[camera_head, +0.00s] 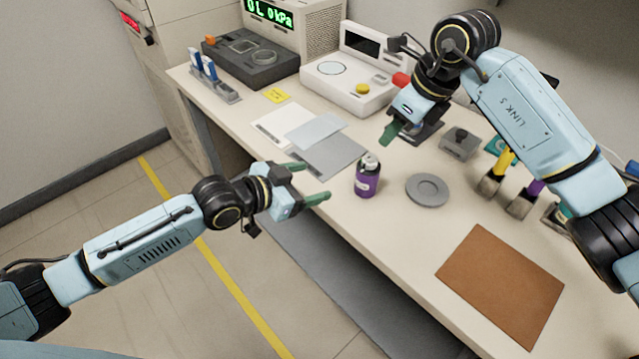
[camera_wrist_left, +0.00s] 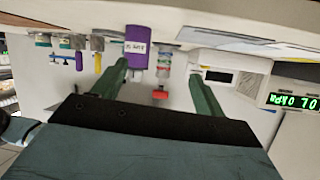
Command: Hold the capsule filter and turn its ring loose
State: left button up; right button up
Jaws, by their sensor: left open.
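My right gripper (camera_head: 392,131) hangs above the table, behind and right of the filter. Its fingers overlap in the head view, so their gap is hidden.
A round grey dish (camera_head: 428,190) lies right of the filter. A brown mat (camera_head: 500,285) lies at the front right. A grey sheet (camera_head: 335,160) lies behind the filter. A white device (camera_head: 345,90) and a dark device (camera_head: 250,62) stand farther back.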

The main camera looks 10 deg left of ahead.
aim_at(358, 180)
pick_arm(q)
jog(key=shift+g+h, duration=0.4)
jog(key=shift+g, duration=0.1)
jog(key=w+d+f, duration=0.1)
jog(key=w+d, duration=0.1)
jog(key=d, duration=0.2)
jog(key=w+d+f, duration=0.1)
jog(key=w+d, duration=0.1)
jog(key=d, duration=0.2)
jog(key=w+d+f, duration=0.1)
jog(key=w+d, duration=0.2)
jog(key=d, duration=0.1)
jog(key=shift+f, duration=0.35)
jog(key=c, duration=1.6)
jog(key=shift+o, duration=0.2)
